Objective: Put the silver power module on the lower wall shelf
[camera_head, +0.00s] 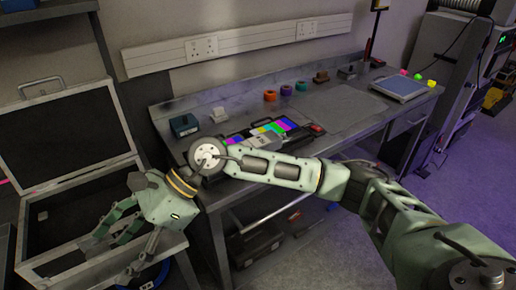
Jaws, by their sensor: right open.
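My right gripper (113,256) is at the lower left, its fingers spread apart over the front of an open dark case (50,268). Nothing shows between the fingers. I cannot pick out the silver power module for certain; the gripper and arm hide part of the case interior. A dark shelf (45,13) shows at the top left, cut off by the picture edge; I cannot tell whether it is the lower wall shelf. My left gripper is not in view.
A grey workbench (345,108) stands behind my right arm. It carries a color chart (272,130), a blue-grey box (184,125), several tape rolls and a blue-topped scale-like device (399,88). The case's raised lid (65,135) stands behind the gripper. Purple-lit floor is open at right.

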